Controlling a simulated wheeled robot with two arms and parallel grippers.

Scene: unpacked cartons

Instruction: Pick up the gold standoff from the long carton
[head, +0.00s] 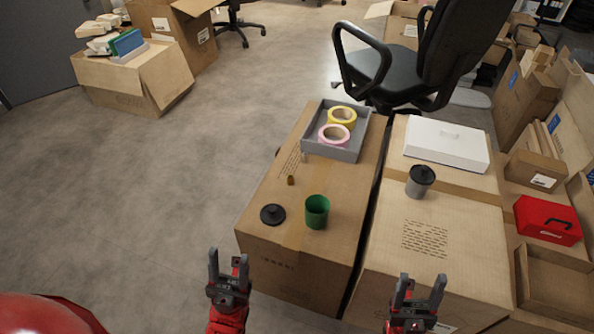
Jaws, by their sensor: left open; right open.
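The gold standoff (291,180) is a small brownish-gold piece standing on top of the long carton (270,245), left of its middle. It lies behind a black round lid (272,214) and to the left of a green cup (317,212), apart from both. My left gripper (228,262) is open and empty, in front of the carton's near left corner and nearer to me than the standoff. My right gripper (418,288) is open and empty, in front of the neighbouring carton on the right.
A grey tray (312,150) with yellow tape (342,116) and pink tape (334,135) sits at the carton's far end. The right carton (455,222) bears a dark-lidded grey canister (420,182) and a white box (446,146). An office chair (430,60) stands behind.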

